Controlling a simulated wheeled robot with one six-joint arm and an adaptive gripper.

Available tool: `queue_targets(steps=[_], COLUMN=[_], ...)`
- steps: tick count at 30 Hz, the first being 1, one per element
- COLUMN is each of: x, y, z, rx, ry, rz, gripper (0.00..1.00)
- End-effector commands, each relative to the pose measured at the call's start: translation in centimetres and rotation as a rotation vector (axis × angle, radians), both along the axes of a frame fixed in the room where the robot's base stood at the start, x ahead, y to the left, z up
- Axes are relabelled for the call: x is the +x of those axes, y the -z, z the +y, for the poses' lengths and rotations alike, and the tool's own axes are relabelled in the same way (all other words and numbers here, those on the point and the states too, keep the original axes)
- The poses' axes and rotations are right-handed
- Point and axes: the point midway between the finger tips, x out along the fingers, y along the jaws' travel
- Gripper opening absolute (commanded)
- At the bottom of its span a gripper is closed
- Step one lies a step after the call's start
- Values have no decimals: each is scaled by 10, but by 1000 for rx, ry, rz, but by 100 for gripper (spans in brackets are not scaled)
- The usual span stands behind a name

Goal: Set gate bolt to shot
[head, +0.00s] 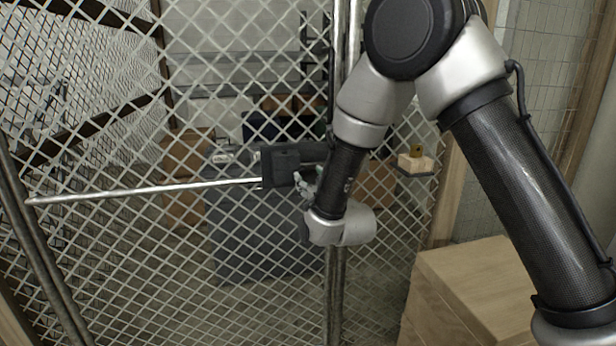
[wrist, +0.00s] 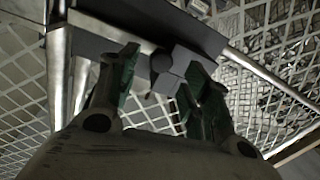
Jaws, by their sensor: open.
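The gate bolt shows in the head view as a dark block (head: 281,168) at the gate's upright post. My arm hides part of it. In the wrist view, a dark round knob (wrist: 162,61) and grey blocks (wrist: 188,66) sit under a dark plate (wrist: 150,22). My gripper (head: 306,184) is at the right side of the dark block in the head view. In the wrist view my gripper (wrist: 158,80) is open, with its green-padded fingers either side of the knob. I cannot tell whether either finger touches it, nor how far the bolt is drawn.
The wire mesh gate (head: 130,250) fills the left and middle. A silver bar (head: 150,188) runs left from the bolt across it. A wooden crate (head: 470,285) stands at lower right. A small wooden block (head: 416,163) rests on a little shelf. Boxes stand behind the mesh.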

Motion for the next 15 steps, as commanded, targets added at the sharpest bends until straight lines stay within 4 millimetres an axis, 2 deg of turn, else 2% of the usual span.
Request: queue_targets(steps=[3, 6, 15], x=[18, 28, 34], y=[0, 0, 1], z=[7, 11, 14], rx=[0, 0, -2], ry=[0, 0, -1], rz=[0, 1, 2], gripper=[49, 49, 49])
